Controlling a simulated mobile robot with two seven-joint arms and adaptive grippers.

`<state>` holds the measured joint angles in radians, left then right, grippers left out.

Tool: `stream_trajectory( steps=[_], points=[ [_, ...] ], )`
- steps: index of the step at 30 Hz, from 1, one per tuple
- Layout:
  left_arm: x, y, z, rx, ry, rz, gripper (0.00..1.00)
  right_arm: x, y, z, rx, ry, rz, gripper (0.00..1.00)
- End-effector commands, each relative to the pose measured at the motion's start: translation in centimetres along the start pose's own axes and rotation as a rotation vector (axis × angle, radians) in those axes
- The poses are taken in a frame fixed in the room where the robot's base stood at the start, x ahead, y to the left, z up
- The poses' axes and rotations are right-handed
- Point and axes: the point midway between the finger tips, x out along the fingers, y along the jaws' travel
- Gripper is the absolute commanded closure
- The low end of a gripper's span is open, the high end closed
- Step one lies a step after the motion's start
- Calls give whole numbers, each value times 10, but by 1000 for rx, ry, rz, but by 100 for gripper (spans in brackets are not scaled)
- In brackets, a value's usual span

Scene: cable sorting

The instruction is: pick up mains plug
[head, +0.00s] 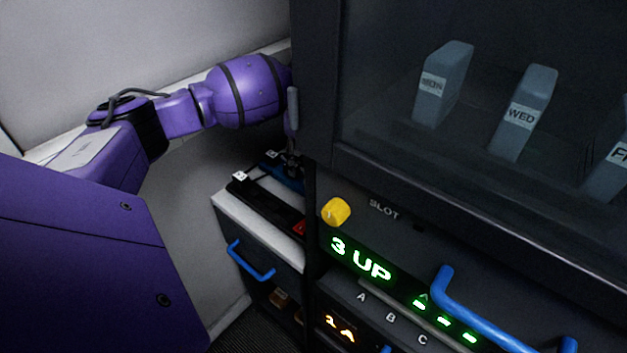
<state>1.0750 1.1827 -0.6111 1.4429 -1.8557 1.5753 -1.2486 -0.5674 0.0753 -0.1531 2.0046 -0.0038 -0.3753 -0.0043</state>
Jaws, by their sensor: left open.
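My left arm comes in from the left, and its purple wrist reaches behind the edge of the dark cabinet. The dark left gripper (291,165) points down over the back of the white-topped counter and is partly hidden by the cabinet edge. It is open. I cannot make out a mains plug for certain; the area under the gripper is small and dark. A blue item (287,182) lies just below the fingers. A small white connector (239,176) sits at the near-left end of a black tray (265,205), and another white piece (271,154) is farther back.
The dark cabinet (318,120) with a glass front stands close on the right of my gripper. It has a yellow knob (336,211) and a blue handle (500,322). A drawer with a blue handle (250,262) is below the counter. A wall lies behind the arm.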

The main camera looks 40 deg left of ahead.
Motion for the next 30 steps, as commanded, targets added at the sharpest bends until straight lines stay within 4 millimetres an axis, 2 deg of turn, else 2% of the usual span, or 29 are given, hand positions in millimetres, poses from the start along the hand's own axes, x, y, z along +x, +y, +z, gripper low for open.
stream_trajectory(
  steps=[9, 18, 28, 30],
  points=[
    [42, 2, 6, 0, -3, 0, 53, -5, 1, -16, 4, 27, 1, 35],
    [48, 2, 5, 1, -2, 2, 53, -3, 0, -18, 2, 30, -2, 35],
    [47, 2, 5, 1, -2, 1, 96, -3, -1, -18, 1, 30, -2, 35],
    [47, 2, 5, 1, -2, 2, 100, -3, -1, -18, 1, 29, -2, 35]
  ],
)
